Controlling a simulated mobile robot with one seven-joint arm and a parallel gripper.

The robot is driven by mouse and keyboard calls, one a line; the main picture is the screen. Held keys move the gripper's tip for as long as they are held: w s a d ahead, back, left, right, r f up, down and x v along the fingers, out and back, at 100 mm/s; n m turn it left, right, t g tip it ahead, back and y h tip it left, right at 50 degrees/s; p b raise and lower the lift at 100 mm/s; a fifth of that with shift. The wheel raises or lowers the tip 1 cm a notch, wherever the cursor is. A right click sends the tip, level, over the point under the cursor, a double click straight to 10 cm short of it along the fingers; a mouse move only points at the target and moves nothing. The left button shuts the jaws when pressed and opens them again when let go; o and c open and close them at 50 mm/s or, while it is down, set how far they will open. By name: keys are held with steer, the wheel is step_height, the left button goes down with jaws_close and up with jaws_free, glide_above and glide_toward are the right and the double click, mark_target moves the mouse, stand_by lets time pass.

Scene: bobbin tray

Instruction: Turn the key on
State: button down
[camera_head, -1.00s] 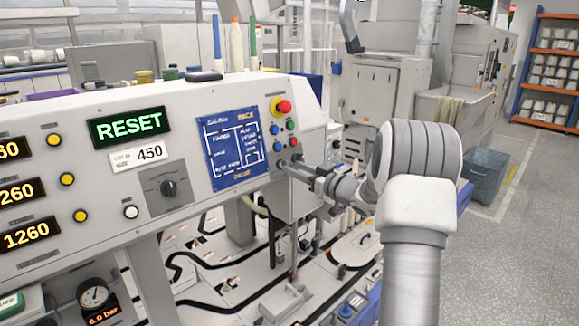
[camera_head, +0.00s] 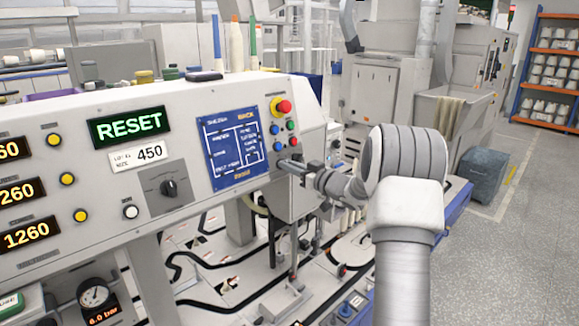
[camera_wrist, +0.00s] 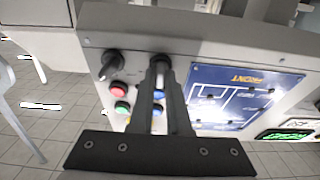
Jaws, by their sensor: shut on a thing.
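The key (camera_wrist: 160,61) sits in a dark round switch on the control panel (camera_head: 228,100), beside the blue screen. My gripper (camera_wrist: 160,74) is shut on the key, with one finger on each side of it. The fingers hide most of the key, so its exact turn angle cannot be told. In the head view my gripper (camera_head: 283,164) reaches in from the right to the panel's lower right part, below the coloured buttons.
A second black knob (camera_wrist: 111,62) is close beside the key. Red, green and blue buttons (camera_head: 291,126) and a red emergency stop (camera_head: 284,106) are just above my gripper. The blue screen (camera_head: 233,149) is to its left. Open floor (camera_head: 500,260) lies right.

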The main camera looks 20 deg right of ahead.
steer(key=shift+r+m+p, duration=0.15)
steer(key=shift+m+p, duration=0.35)
steer(key=shift+p, duration=0.05)
steer(key=shift+m+g+h+p, duration=0.1)
steer(key=shift+m+h+p, duration=0.55)
steer(key=shift+m+p, duration=1.25)
steer(key=shift+m+g+h+p, duration=0.1)
steer(key=shift+m+h+p, duration=0.5)
steer(key=shift+m+p, duration=1.3)
steer(key=shift+m+g+h+p, duration=0.1)
steer(key=shift+m+h+p, duration=0.8)
steer(key=shift+m, duration=1.7)
steer(key=shift+y+p, duration=0.25)
steer(key=shift+p, duration=0.1)
steer(key=c, duration=0.9)
jaws_free()
steer(key=shift+s, duration=0.15)
steer(key=s, duration=0.5)
steer(key=s+d+r+b, duration=0.1)
steer(key=s, duration=0.5)
steer(key=s+d+r, duration=0.1)
steer(key=s, duration=0.5)
steer(key=shift+d, duration=0.1)
